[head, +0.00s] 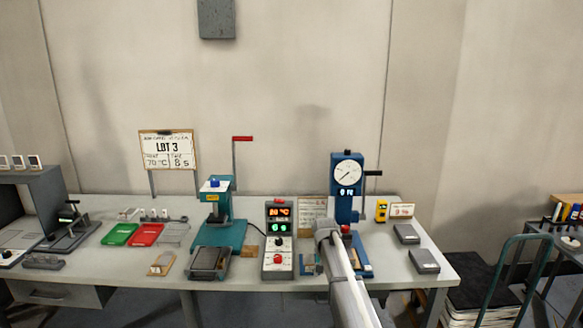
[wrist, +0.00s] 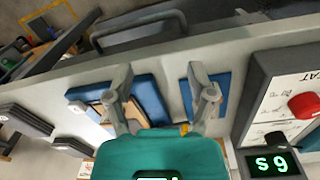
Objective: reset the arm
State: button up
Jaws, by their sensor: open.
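My arm reaches up from the bottom of the head view over the bench, and its end hides the gripper there. In the wrist view my gripper (wrist: 160,78) is open, its two grey fingers spread apart with nothing seen held between them. Blue base parts (wrist: 148,97) of the gauge stand show behind and beside the fingers. In the head view the blue gauge stand (head: 347,208) stands just beyond and right of my arm's end. I cannot tell whether the fingers touch anything.
The control box (head: 278,240) with red knobs is left of my arm, and the teal press (head: 216,210) is further left. Green (head: 120,234) and red (head: 147,234) trays lie beyond that. Grey blocks (head: 424,261) lie on the right. A trolley (head: 510,265) stands right of the bench.

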jog(key=s+d+r+n+p, duration=0.1)
jog(key=s+d+r, duration=0.1)
jog(key=s, duration=1.4)
jog(key=s+d+r+n+p, duration=0.1)
jog(key=s+d+p, duration=0.1)
jog(key=s, duration=1.4)
jog(key=shift+d+r+y+p, duration=0.3)
jog(key=shift+d+r, duration=0.05)
jog(key=shift+d, duration=0.25)
jog(key=shift+w, duration=0.1)
jog(key=shift+c, duration=0.2)
